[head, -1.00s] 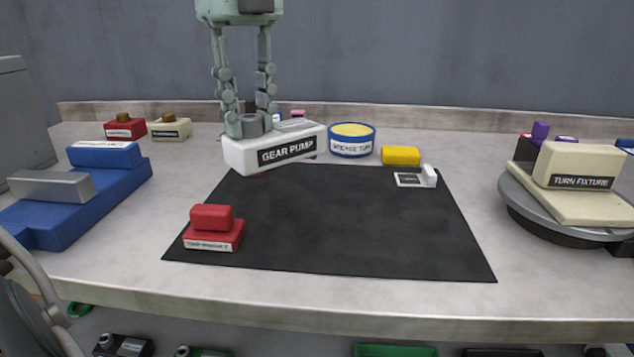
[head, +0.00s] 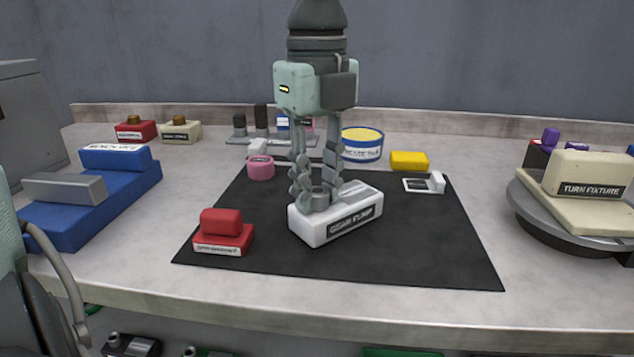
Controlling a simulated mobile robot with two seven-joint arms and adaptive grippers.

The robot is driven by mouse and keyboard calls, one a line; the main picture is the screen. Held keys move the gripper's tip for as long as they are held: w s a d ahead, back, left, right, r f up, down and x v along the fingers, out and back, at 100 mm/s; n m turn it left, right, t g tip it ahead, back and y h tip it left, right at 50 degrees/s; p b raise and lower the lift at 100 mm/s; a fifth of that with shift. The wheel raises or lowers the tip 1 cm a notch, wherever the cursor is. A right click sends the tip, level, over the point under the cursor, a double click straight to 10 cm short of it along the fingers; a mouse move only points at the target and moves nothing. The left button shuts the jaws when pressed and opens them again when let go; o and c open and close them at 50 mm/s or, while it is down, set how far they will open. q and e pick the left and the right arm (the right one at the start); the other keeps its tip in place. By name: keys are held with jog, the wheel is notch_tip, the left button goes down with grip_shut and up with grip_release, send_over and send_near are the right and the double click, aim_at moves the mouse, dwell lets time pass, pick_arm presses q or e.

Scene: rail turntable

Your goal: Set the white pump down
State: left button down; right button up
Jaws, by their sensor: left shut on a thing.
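The white pump (head: 312,232), a block labelled "GEAR PUMP" with a grey round fitting on top, is at the left-centre of the black mat (head: 420,245). My left gripper (head: 321,195) comes down from above and is shut on the pump's grey fitting. The pump is upright, low over or touching the mat; I cannot tell if there is a gap. My right gripper is not in view.
A red block (head: 222,238) stands on the mat left of the pump. A pink round part (head: 261,168), a blue tub (head: 362,150), a yellow block (head: 409,161) and a white square (head: 424,184) lie behind. The turn fixture (head: 590,190) is right. The mat's right side is clear.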

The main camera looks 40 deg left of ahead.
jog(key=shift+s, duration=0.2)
pick_arm(q)
jog(key=c, duration=1.3)
grip_release()
jog(key=shift+o, duration=0.2)
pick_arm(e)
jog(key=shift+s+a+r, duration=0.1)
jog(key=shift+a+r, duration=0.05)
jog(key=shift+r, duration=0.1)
pick_arm(q)
notch_tip(320, 180, up, 12)
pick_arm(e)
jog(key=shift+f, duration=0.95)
pick_arm(q)
jog(key=shift+s, duration=0.1)
